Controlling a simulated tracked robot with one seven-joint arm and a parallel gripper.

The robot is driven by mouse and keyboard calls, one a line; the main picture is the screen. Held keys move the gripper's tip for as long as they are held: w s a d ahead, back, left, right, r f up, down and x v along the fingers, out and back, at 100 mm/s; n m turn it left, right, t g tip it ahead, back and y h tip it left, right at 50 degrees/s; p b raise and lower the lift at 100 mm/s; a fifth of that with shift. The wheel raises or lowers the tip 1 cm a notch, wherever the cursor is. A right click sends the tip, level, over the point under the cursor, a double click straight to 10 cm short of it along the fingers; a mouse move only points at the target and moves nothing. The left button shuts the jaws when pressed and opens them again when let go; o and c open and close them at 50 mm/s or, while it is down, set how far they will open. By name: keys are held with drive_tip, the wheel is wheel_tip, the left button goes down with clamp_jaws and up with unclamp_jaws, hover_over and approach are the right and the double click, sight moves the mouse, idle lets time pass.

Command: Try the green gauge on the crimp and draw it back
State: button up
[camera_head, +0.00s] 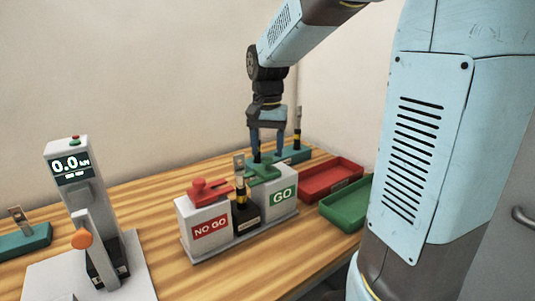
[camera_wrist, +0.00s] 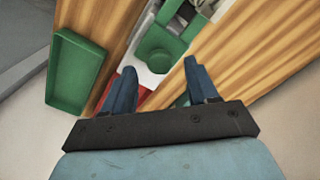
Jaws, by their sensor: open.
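The green gauge (camera_head: 264,173) rests on top of the grey block labelled GO (camera_head: 283,196). A crimped part (camera_head: 241,184) stands upright in a dark holder (camera_head: 247,217) between the two blocks; the crimp itself is too small to make out.
A red gauge (camera_head: 208,188) sits on the NO GO block (camera_head: 208,230) at left. A red tray (camera_head: 330,178) and a green tray (camera_head: 347,203) lie at right. A teal stand (camera_head: 293,154) with an upright part is behind. A press reading 0.0 (camera_head: 70,165) stands far left.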

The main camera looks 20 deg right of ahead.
sight(260, 169)
drive_tip(key=shift+f, duration=1.2)
clamp_jaws()
